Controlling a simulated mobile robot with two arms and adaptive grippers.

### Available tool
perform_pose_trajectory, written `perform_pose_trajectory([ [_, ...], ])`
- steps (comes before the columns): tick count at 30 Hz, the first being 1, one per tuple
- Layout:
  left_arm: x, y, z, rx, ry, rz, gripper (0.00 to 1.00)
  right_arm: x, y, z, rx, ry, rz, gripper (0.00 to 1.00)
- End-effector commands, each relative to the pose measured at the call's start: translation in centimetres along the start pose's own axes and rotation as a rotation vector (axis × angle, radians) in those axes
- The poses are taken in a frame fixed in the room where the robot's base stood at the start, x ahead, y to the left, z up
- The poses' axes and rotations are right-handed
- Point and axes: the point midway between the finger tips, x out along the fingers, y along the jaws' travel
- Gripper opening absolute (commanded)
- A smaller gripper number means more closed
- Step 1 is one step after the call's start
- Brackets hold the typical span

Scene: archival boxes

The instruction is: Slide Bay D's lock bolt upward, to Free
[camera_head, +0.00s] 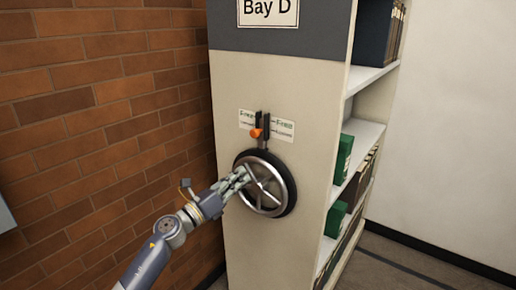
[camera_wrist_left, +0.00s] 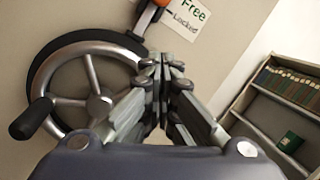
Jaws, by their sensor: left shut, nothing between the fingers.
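The lock bolt has an orange knob (camera_head: 256,133) on a dark vertical track (camera_head: 264,121) above the handwheel on Bay D's end panel. The knob is level with the lower part of the Free/Locked label (camera_head: 284,127). In the left wrist view the orange knob (camera_wrist_left: 161,3) is cut by the top edge, beside the label (camera_wrist_left: 187,18). My left gripper (camera_head: 243,176) is shut and empty, in front of the handwheel's left side, below the knob and apart from it. In the wrist view its fingertips (camera_wrist_left: 162,62) meet below the knob. My right gripper is not in view.
The spoked handwheel (camera_head: 265,183) with a dark rim stands out from the panel; its black handle (camera_wrist_left: 32,118) shows in the wrist view. The Bay D sign (camera_head: 268,12) is above. A brick wall (camera_head: 90,110) is at left. Open shelves (camera_head: 366,130) are at right.

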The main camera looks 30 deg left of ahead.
Motion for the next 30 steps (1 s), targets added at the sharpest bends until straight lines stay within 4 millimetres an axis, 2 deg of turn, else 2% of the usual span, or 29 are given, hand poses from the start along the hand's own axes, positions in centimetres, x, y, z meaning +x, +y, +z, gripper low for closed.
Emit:
perform_pose_trajectory([
  [1, 1.1, -0.1, 0.3, -0.002, -0.003, 0.000, 0.00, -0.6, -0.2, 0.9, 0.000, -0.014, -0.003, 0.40],
  [5, 3.4, -0.1, 0.4, -0.004, -0.004, 0.000, 0.00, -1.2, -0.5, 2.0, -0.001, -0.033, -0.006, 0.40],
  [8, 5.1, -0.1, 0.3, -0.005, -0.003, 0.001, 0.00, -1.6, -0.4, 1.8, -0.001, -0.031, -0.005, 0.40],
  [13, 7.8, -0.1, 0.2, -0.006, -0.003, 0.000, 0.00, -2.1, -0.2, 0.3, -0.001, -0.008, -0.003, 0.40],
  [15, 8.1, -0.2, 1.8, -0.001, -0.002, 0.001, 0.00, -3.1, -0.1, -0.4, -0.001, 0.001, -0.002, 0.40],
  [19, 8.4, -0.1, 3.1, -0.003, -0.001, 0.002, 0.00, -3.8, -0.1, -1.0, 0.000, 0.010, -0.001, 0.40],
  [30, 8.5, 0.1, 3.9, -0.005, 0.000, 0.001, 0.00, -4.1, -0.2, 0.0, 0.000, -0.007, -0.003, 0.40],
])
